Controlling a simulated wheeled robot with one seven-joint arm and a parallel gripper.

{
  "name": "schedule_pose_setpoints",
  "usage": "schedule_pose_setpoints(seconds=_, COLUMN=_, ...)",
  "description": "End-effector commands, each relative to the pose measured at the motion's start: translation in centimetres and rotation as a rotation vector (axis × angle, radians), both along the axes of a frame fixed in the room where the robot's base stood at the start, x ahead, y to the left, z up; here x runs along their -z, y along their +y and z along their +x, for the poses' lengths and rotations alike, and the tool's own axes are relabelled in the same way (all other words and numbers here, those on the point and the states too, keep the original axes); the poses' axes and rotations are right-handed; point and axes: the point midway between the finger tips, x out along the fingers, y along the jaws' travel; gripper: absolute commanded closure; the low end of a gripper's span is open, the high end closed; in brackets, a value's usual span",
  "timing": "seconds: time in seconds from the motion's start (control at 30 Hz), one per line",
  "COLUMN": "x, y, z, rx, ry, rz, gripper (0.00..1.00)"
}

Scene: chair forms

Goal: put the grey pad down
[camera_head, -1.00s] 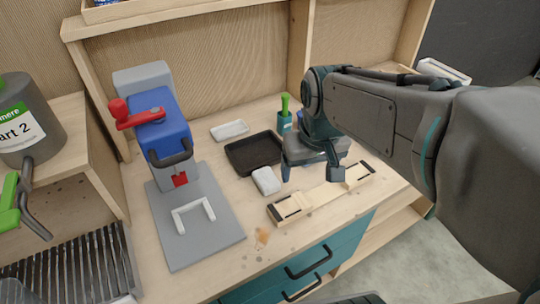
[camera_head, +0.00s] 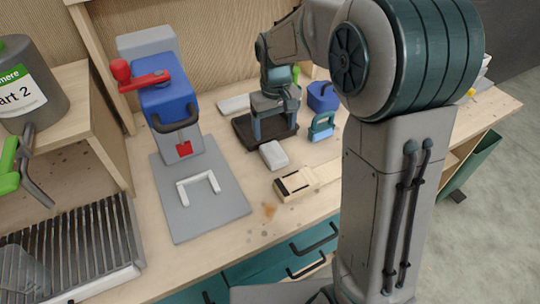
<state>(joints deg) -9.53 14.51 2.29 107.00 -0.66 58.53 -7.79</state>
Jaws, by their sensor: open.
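A flatter pale piece (camera_head: 234,104) lies behind the tray, partly hidden; I cannot tell for sure which one is the grey pad. No held object shows between the fingers.
A blue and grey press (camera_head: 170,110) with a red lever stands on a grey base plate (camera_head: 205,217) at left. A wooden jig (camera_head: 297,186) lies in front of my arm. A light blue clamp (camera_head: 322,127) and dark blue box (camera_head: 322,95) stand right of the gripper. The front worktop is mostly clear.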

Motion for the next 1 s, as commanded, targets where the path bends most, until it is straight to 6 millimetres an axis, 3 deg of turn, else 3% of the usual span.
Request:
schedule_pose_setpoints(seconds=0.13, x=2.8, y=0.2, z=-0.1, rx=-0.004, ry=0.005, rz=-0.001, gripper=0.22)
schedule_pose_setpoints(seconds=0.43, x=5.3, y=0.2, z=-0.1, rx=-0.004, ry=0.003, rz=-0.001, gripper=0.22)
schedule_pose_setpoints(seconds=0.7, x=9.0, y=0.1, z=0.0, rx=-0.004, ry=0.002, rz=0.0, gripper=0.22)
schedule_pose_setpoints(seconds=1.0, x=9.6, y=0.1, z=0.1, rx=-0.003, ry=-0.001, rz=0.0, gripper=0.22)
